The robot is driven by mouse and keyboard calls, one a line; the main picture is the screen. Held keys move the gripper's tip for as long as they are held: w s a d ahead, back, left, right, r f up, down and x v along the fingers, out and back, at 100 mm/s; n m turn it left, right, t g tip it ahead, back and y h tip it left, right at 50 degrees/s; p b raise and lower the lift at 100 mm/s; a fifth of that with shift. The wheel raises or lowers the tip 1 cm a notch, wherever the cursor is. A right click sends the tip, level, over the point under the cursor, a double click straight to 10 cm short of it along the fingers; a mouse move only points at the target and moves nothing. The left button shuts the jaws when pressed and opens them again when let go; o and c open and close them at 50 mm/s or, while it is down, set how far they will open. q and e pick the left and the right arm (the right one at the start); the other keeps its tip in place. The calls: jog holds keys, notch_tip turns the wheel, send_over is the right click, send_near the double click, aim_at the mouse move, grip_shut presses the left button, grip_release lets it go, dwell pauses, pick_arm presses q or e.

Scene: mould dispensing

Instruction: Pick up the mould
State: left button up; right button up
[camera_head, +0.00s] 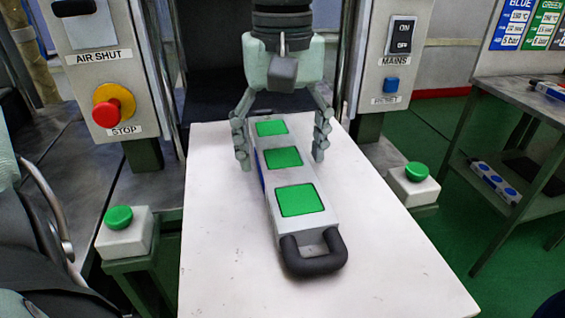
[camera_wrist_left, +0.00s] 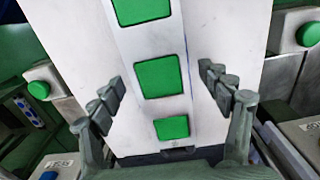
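The mould (camera_head: 258,172) is a long grey block with three green squares on top and a black loop handle (camera_head: 314,262) at its near end. It lies flat on a white table. My left gripper (camera_head: 281,160) is over the far part of the mould, with its fingers spread on either side of it. In the left wrist view the gripper (camera_wrist_left: 160,78) also straddles the mould (camera_wrist_left: 147,112), with fingertips close to its long edges. I cannot tell whether they touch or how high they are. My right gripper is not in view.
The white table top (camera_head: 400,265) is clear around the mould. Boxes with green buttons stand left (camera_head: 123,232) and right (camera_head: 413,185) of it. A red stop button (camera_head: 107,108) and a mains switch panel (camera_head: 400,40) flank the press. A grey side table (camera_head: 520,100) stands at right.

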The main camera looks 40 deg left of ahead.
pick_arm(q)
grip_shut()
jog(key=shift+r, duration=0.1)
jog(key=shift+w+r, duration=0.1)
dwell(0.3)
